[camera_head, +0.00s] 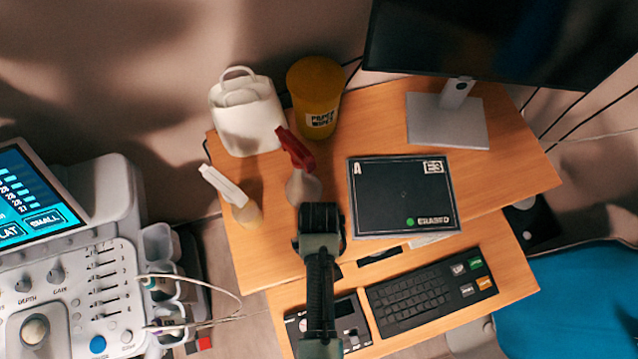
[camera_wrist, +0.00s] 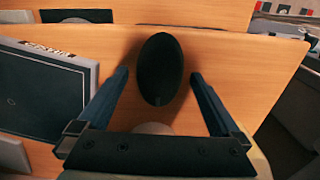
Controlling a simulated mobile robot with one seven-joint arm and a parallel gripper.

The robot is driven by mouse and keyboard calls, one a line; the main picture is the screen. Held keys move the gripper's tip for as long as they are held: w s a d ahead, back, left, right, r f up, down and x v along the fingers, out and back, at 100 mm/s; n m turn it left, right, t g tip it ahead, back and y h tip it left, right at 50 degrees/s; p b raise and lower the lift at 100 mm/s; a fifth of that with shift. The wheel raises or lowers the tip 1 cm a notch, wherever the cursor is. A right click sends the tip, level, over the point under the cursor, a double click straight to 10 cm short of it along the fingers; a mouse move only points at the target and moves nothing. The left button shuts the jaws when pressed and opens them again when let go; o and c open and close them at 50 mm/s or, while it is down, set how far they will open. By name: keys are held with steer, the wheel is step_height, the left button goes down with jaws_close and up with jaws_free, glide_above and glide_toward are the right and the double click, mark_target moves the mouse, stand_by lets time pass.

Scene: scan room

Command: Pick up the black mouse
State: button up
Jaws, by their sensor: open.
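The black mouse (camera_wrist: 160,70) is a dark oval on the wooden desktop (camera_wrist: 225,62) in the wrist view. My gripper (camera_wrist: 159,76) is open, with one finger on each side of the mouse and wood showing in the gaps. The fingers appear not to touch it. How high the fingertips are above the desk is hard to tell. In the head view my gripper (camera_head: 320,222) is over the desk's left half, its fingers hidden under the wrist, and I cannot make out the mouse there.
A flat black box (camera_head: 403,196) lies right of my gripper. A red-trigger spray bottle (camera_head: 303,187) stands close behind it, a white-headed one (camera_head: 246,213) to the left. A yellow tub (camera_head: 314,92) and white container (camera_head: 246,117) stand farther back. A keyboard (camera_head: 420,297) is in front.

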steer(key=c, duration=1.3)
